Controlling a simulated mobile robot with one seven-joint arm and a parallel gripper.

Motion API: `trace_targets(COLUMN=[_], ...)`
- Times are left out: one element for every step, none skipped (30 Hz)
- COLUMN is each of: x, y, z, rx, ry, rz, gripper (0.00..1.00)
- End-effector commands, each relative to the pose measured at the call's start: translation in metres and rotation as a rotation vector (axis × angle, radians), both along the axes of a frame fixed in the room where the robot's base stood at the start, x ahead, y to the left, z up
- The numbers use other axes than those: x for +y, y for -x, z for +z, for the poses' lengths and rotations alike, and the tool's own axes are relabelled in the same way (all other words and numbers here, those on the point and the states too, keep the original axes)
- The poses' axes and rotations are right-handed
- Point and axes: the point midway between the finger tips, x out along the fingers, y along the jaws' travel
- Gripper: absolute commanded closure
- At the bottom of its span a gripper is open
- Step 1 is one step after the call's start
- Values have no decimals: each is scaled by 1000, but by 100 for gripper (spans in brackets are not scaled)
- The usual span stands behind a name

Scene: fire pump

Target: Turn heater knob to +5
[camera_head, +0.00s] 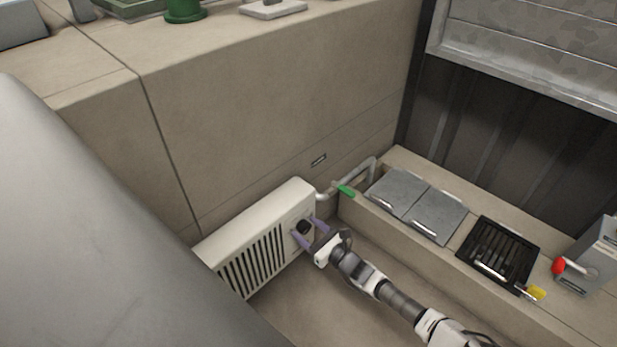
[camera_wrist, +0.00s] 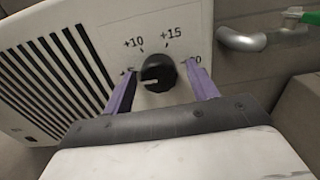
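The white heater (camera_head: 258,236) stands low against the beige wall in the head view, with dark vent slats; its panel (camera_wrist: 182,20) fills much of the wrist view. A round black knob (camera_wrist: 158,74) sits on the panel, also visible in the head view (camera_head: 304,227). Its pale pointer mark points to the left. The labels +10 and +15 show above the knob; a label at each side is partly hidden by the fingers. My gripper (camera_wrist: 160,82) is open, with one purple finger on each side of the knob. I see gaps between the fingers and the knob.
A grey pipe (camera_wrist: 243,40) with a green handle (camera_head: 345,189) runs beside the heater on the right. A low ledge with grey hatch plates (camera_head: 399,193), a black grate (camera_head: 497,253) and a box with a red knob (camera_head: 559,265) lies further right.

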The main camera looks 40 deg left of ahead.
Motion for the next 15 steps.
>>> trace_targets(x=[0, 0, 0, 0, -1, -2, -4, -7, -11, -16, -21, -29, -36, -43, -52], y=[0, 0, 0, 0, 0, 0, 0, 0, 0, 0, 1, 1, 1, 2, 3], z=[0, 0, 0, 0, 0, 1, 1, 1, 2, 2, 3, 3, 3, 3, 3], rx=[0, 1, 1, 1, 1, 1, 0, 0, 0, 0, 0, 1, -1, -2, 0], ry=[0, 0, 0, 0, 0, 0, 0, 1, 1, 1, 1, 3, 3, 3, 3], rz=[0, 0, 0, 0, 0, 0, 0, 0, 0, -1, -1, -2, -3, -2, -3], gripper=[42, 42, 42, 42, 42, 42, 42, 42, 42, 42, 42, 42, 42, 42, 42])
